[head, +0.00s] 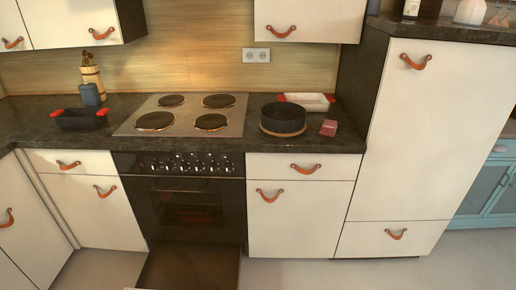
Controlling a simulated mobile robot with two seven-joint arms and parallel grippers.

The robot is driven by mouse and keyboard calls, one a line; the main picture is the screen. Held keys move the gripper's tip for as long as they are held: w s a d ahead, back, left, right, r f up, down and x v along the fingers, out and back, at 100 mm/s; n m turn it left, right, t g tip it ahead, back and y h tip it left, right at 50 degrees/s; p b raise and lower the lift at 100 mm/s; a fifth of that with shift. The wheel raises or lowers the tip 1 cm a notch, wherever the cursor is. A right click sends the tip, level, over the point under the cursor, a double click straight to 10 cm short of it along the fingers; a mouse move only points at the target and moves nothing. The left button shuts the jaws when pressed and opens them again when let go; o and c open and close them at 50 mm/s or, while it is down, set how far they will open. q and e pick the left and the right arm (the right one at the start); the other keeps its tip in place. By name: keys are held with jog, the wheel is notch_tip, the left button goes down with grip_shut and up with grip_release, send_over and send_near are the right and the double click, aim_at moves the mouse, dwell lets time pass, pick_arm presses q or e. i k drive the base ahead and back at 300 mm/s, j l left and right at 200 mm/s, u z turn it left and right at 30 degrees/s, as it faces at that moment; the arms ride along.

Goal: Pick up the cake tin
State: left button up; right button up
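In the head view, a round black tin (283,118), which looks like the cake tin, stands on the dark counter (339,139) just right of the stove. A pale rectangular dish with red ends (308,101) lies close behind it, partly hidden by the tin. A small dark red block (328,128) lies to the tin's right, near the counter's front. Neither of my grippers shows in this view.
The hob (187,115) has several round plates. A black dish with red handles (81,118), a blue-grey item (90,94) and a utensil holder (92,77) stand left. An open drawer (190,268) juts out below the oven. A tall cabinet (425,140) bounds the counter's right.

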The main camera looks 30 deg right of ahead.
aim_at(281, 117)
jog(key=i+l, duration=0.2)
jog(key=l, duration=0.2)
jog(key=i+l, duration=0.15)
jog(key=l, duration=0.25)
jog(key=i+l+z, duration=0.1)
jog(key=l, duration=0.3)
jog(key=i, duration=0.1)
